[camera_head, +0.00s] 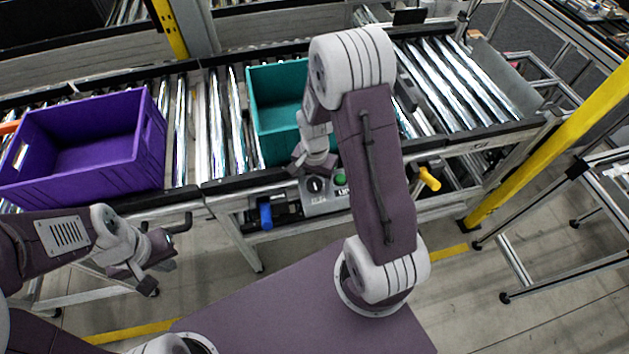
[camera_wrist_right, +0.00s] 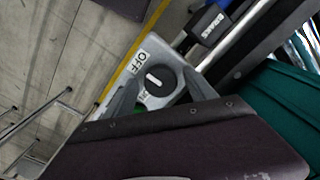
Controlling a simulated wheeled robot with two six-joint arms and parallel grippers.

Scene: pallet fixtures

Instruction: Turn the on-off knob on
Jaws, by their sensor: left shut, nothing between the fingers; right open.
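The on-off knob (camera_head: 316,185) is a round dark knob on a grey control panel (camera_head: 318,207) at the front of the conveyor. In the right wrist view the knob (camera_wrist_right: 156,80) shows a white line mark, with the word OFF beside it on the panel. A green button (camera_head: 340,180) sits to its right, partly hidden. My right gripper (camera_head: 298,166) is open just above the knob; in the wrist view its two fingers (camera_wrist_right: 160,92) stand on either side of the knob. I cannot tell whether they touch it. My left gripper (camera_head: 150,280) is shut and empty at lower left.
A purple crate (camera_head: 90,188) and a teal crate (camera_head: 256,125) stand on the roller conveyor. A blue handle (camera_head: 266,216) and a yellow handle (camera_head: 429,179) stick out below the conveyor's front edge. A yellow post (camera_head: 560,140) stands at right.

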